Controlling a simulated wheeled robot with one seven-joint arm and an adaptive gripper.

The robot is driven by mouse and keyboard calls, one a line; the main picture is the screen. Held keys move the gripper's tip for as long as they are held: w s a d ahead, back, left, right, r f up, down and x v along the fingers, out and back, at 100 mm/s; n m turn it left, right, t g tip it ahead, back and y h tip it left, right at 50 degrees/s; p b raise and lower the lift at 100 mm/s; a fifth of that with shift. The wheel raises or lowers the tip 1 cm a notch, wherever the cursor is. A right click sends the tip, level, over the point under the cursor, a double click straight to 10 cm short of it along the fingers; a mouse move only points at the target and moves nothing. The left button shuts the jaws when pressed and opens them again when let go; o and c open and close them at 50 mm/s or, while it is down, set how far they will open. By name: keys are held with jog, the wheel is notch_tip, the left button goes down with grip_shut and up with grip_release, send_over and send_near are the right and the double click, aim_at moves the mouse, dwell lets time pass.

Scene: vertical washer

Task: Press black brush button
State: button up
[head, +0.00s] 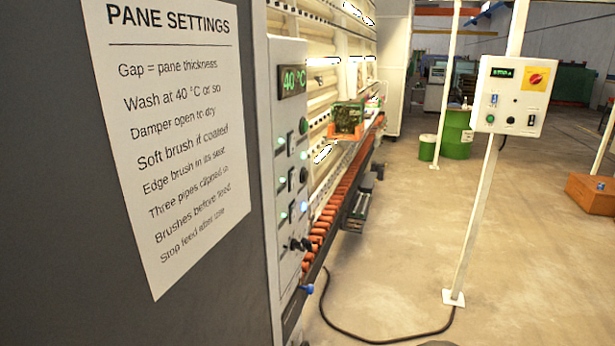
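A tall pale control panel (288,165) on the washer's near end is seen at a steep angle. It has a green "40 °C" display (292,80), a green button (303,126), a round black button (303,175) below it, rocker switches, lit lamps and dark knobs (300,244) low down. A separate control box (512,95) on a white post has a small display, a red knob on a yellow plate (536,79), a green button (490,118) and a black button (510,120). Labels are too small to read, so I cannot tell which black button is the brush one. My gripper is not in view.
A dark wall with a "PANE SETTINGS" sheet (170,120) fills the left. An orange roller conveyor (340,195) runs along the washer. A black cable (375,338) crosses the floor to the post (470,220). Open floor (410,240) lies between conveyor and post.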

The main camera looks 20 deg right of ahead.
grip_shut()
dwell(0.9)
